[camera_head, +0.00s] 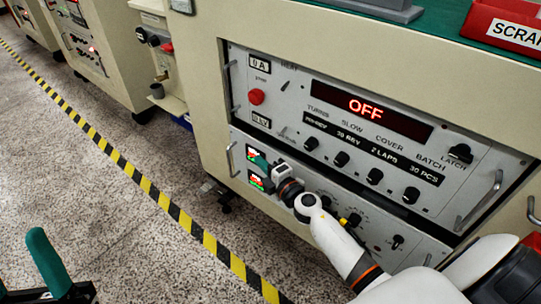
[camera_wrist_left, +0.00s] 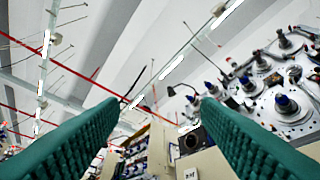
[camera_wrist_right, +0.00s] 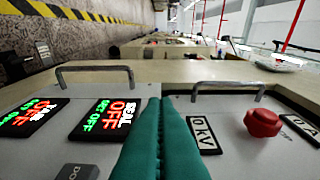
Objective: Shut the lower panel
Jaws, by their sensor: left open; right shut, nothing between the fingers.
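The lower panel (camera_head: 375,212) is a grey front with small red-green displays, knobs and switches, below the upper panel (camera_head: 290,85) with its red OFF display. My right gripper (camera_head: 260,162) is shut and empty, at the lower panel's left part by the displays. In the right wrist view, its teal fingers (camera_wrist_right: 161,105) lie between the lower panel's displays (camera_wrist_right: 100,118) and the upper panel's 0 kV label (camera_wrist_right: 203,135). I cannot tell whether they touch, or how far the panel stands out. My left gripper (camera_wrist_left: 160,108) is open and empty; one finger shows at the head view's lower left.
The cream cabinet (camera_head: 205,90) surrounds both panels. A metal handle (camera_head: 231,160) is on the lower panel's left side. A red SCRAP bin (camera_head: 510,30) sits on top. Yellow-black floor tape (camera_head: 150,188) runs past clear floor at left.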

